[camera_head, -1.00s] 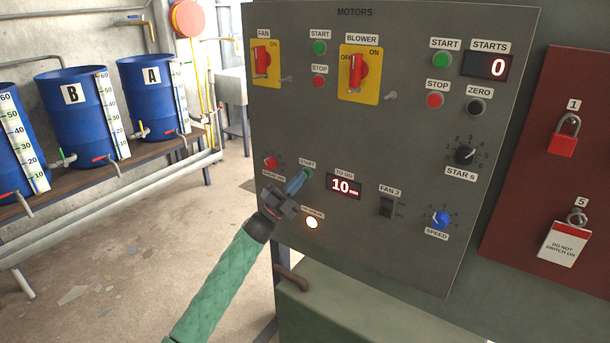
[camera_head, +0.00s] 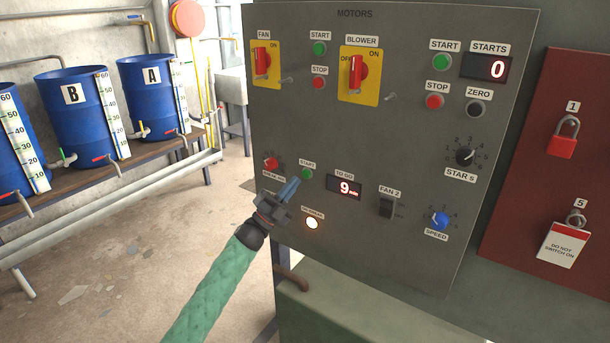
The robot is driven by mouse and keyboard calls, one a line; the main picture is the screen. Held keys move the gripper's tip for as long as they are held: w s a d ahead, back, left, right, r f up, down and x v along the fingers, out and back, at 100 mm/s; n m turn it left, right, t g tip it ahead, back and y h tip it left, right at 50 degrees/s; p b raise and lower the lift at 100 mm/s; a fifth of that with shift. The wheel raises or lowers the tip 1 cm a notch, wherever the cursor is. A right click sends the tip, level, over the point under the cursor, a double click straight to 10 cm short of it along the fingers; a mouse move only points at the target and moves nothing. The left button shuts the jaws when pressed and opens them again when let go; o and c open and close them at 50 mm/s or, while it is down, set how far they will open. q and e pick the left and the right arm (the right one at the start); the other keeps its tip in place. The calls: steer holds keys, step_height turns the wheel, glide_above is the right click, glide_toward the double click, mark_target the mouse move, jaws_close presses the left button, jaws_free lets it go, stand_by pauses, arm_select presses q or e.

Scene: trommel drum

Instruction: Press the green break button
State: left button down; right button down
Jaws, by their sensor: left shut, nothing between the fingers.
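The green START button (camera_head: 307,173) sits at the lower left of the grey MOTORS panel, beside a red knob (camera_head: 271,163) whose small label is hard to read. My left gripper (camera_head: 295,184) is shut and empty, with its blue-grey fingertips just below and left of this button, seemingly a little apart from it. The TO GO display (camera_head: 345,188) to the right reads 9 min. A round white lamp (camera_head: 312,223) below is lit. My right gripper is not in view.
Two yellow-backed red switches, FAN (camera_head: 262,61) and BLOWER (camera_head: 359,73), sit higher on the panel with other START and STOP buttons. The FAN 2 switch (camera_head: 387,207) and blue SPEED knob (camera_head: 440,220) are at lower right. A red padlock board (camera_head: 530,150) stands right.

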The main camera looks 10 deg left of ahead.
arm_select(q)
steer(key=s, duration=0.1)
steer(key=s+a, duration=0.1)
steer(key=s, duration=0.1)
steer(key=shift+s, duration=0.1)
stand_by(0.6)
